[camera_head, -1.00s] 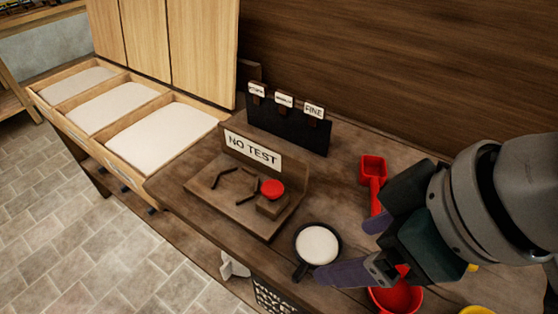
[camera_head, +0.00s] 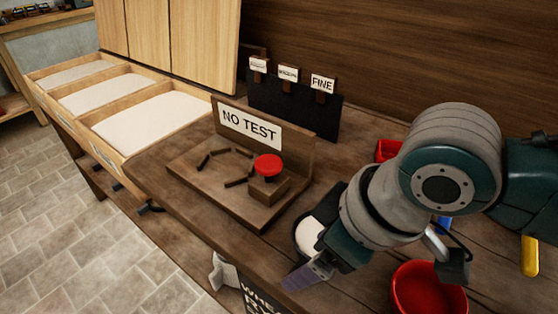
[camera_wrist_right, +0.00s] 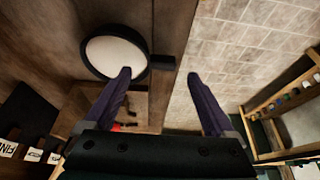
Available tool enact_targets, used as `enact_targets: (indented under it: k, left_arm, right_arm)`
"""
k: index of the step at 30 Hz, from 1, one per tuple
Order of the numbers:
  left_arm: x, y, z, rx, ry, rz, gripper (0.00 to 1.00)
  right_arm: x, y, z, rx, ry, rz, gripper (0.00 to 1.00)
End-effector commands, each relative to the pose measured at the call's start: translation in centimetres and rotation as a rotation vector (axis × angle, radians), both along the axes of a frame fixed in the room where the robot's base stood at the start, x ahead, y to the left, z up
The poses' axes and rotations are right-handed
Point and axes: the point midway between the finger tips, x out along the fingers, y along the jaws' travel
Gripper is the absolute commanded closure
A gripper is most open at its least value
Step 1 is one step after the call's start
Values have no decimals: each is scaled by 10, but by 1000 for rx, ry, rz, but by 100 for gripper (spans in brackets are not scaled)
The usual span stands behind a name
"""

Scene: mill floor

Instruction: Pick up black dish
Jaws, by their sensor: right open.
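The black dish (camera_head: 297,237) is a round black pan with white contents, on the wooden bench near its front edge. My right gripper partly hides it in the head view. The right wrist view shows the dish (camera_wrist_right: 88,62) with its short handle (camera_wrist_right: 162,62) pointing toward the bench edge. My right gripper (camera_wrist_right: 159,76) is open, one finger overlapping the dish rim and the other over the floor beyond the edge. The handle appears between the fingertips, but contact cannot be told. My left gripper is not in view.
A stand with a NO TEST sign (camera_head: 250,128) and red button (camera_head: 268,165) stands left of the dish. A red bowl (camera_head: 428,290) is to the right. A black rack of labels (camera_head: 290,108) stands behind. Trays of white material (camera_head: 150,121) are at left.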

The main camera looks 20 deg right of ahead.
Motion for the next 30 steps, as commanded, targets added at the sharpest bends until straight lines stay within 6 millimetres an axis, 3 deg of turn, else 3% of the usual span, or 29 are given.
enact_targets:
  k: [3, 6, 14, 30]
  left_arm:
    - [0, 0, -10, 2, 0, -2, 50]
    - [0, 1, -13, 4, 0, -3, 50]
    - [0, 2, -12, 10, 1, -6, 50]
    - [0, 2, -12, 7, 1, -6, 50]
  right_arm:
    - [4, 5, -22, 0, 0, 0, 11]
    - [7, 8, -30, -1, -1, 0, 11]
    - [8, 8, -31, -1, -1, 1, 11]
    - [7, 8, -31, -1, -1, 1, 70]
